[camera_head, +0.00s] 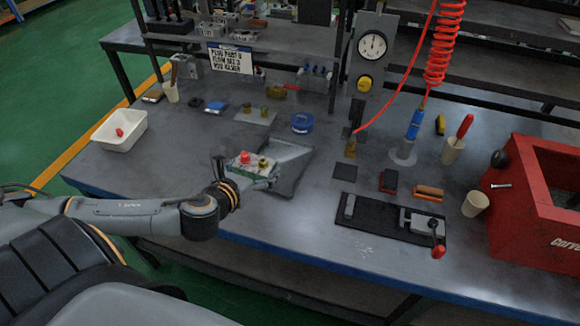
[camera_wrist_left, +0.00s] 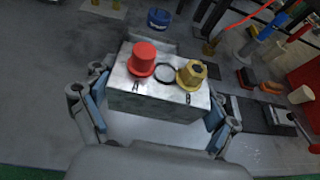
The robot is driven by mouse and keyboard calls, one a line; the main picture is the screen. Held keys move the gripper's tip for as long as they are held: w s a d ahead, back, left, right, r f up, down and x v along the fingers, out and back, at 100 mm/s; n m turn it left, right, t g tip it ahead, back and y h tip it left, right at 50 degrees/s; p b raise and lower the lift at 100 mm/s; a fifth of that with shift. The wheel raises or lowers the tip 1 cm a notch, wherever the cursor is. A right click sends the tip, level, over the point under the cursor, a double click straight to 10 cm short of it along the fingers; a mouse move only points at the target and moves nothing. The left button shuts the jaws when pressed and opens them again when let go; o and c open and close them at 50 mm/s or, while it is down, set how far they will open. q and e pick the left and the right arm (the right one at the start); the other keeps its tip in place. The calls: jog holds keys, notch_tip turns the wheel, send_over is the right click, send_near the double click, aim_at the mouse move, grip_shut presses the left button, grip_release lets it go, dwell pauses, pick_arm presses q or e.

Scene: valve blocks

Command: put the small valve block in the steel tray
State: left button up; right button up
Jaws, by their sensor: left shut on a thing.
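The small valve block (camera_head: 243,171) is a pale metal block with a red cap and a brass fitting on top. My left gripper (camera_head: 248,174) is shut on it, with a finger at each side, and the block looks upright. The block also shows large in the left wrist view (camera_wrist_left: 155,101), between the gripper's fingers. The steel tray (camera_head: 292,177) is a shallow grey tray on the bench, just right of and behind the block. The block and gripper cover its left part. I cannot tell the block's height above the bench. My right gripper is not in view.
A white bin (camera_head: 119,130) with a red item stands at the left. A blue round container (camera_head: 302,123) stands behind the tray. A black mat (camera_head: 378,222) with a red-knobbed clamp lies to the right, near a red toolbox (camera_head: 535,205). The bench left of the gripper is clear.

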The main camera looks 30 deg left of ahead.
pick_arm(q)
jog(key=f+x, duration=0.1)
jog(key=x, duration=0.4)
jog(key=s+f+x, duration=0.1)
jog(key=x, duration=0.4)
jog(key=f+x, duration=0.1)
jog(key=x, duration=0.4)
jog(key=shift+a+f, duration=0.15)
jog(key=shift+a, duration=0.2)
notch_tip(320, 180, down, 3)
jog(key=shift+w+f, duration=0.1)
jog(key=shift+f, duration=0.25)
jog(key=o, duration=1.5)
jog(key=shift+f, duration=0.1)
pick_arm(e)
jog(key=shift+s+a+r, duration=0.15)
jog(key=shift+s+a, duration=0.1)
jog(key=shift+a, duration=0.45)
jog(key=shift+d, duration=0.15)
